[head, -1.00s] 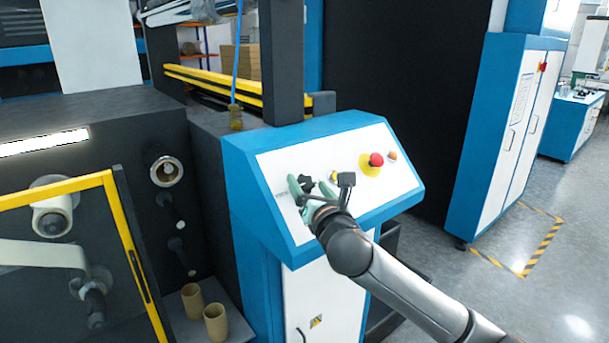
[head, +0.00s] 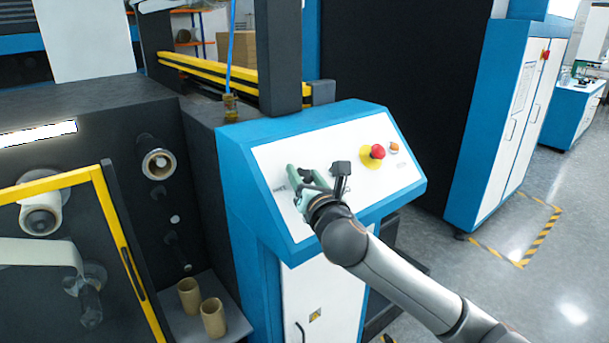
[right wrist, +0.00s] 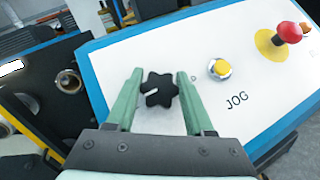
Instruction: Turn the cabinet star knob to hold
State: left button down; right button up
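The black star knob (right wrist: 160,90) is on the white sloped panel (right wrist: 210,45) of the blue control cabinet (head: 245,170). A short white mark shows on the knob, toward its left side. My right gripper (right wrist: 158,88) is open, with one green finger on each side of the knob and a visible gap on both sides. In the head view my right gripper (head: 300,174) is over the left part of the panel and mostly hides the knob. The label by the knob is too covered to read. My left gripper is not in view.
Right of the knob are a yellow push button (right wrist: 220,69) labelled JOG and a red emergency stop (head: 377,151) on a yellow base. An orange button (head: 394,147) sits beyond it. Cardboard cores (head: 212,317) stand low at the left.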

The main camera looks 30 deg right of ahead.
grip_shut()
